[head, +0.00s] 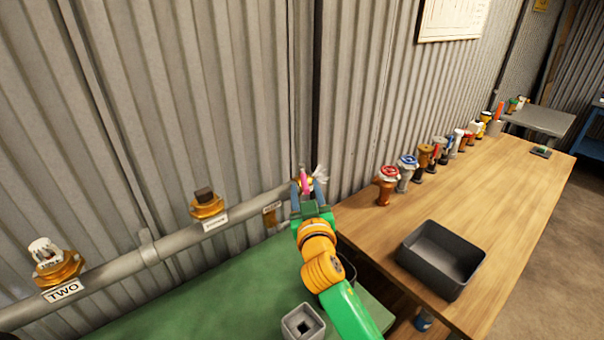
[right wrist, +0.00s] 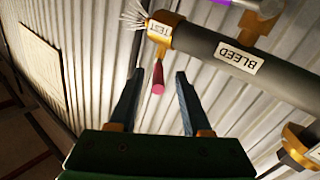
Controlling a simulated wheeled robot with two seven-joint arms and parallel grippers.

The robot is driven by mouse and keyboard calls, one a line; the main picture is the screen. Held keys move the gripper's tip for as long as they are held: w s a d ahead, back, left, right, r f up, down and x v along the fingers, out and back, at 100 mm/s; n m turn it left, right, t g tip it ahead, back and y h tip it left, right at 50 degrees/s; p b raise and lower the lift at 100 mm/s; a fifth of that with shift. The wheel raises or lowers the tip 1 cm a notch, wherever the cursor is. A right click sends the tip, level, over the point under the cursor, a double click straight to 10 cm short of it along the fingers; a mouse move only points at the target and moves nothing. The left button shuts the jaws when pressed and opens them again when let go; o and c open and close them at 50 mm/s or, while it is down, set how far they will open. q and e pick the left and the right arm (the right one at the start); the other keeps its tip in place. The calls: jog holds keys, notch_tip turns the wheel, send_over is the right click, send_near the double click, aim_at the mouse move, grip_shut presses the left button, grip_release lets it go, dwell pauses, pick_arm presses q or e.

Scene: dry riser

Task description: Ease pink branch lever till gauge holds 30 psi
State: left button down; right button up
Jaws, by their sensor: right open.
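The pink lever (right wrist: 158,77) hangs below the brass fitting labelled TEST (right wrist: 160,32) at the pipe's end in the right wrist view. In the head view the pink lever (head: 304,181) shows between the fingertips of my right gripper (head: 307,186). That gripper is open, its two fingers on either side of the lever with gaps visible in the right wrist view. I cannot tell how deep the lever sits between them. Thin white strands fan out from the TEST fitting. I cannot make out a gauge or a reading. My left gripper is not in view.
A BLEED label (right wrist: 237,56) is near the TEST end. A wooden table (head: 490,210) at right holds a grey bin (head: 440,258) and several coloured valve-like fittings.

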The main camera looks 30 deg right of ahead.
aim_at(303, 176)
jog(key=shift+w+r, duration=0.2)
jog(key=shift+r, duration=0.3)
jog(key=shift+w+d+r, duration=0.1)
jog(key=shift+w+d, duration=0.2)
jog(key=w, duration=0.1)
jog(key=w+d+f, duration=0.1)
jog(key=w, duration=0.1)
jog(key=shift+w+d+f+p, duration=0.1)
jog(key=shift+d+f+p, duration=0.1)
jog(key=shift+d+p, duration=0.15)
jog(key=shift+s+a+r, duration=0.15)
jog(key=shift+s+r, duration=0.1)
jog(key=shift+s, duration=0.05)
jog(key=shift+c, duration=0.4)
grip_shut()
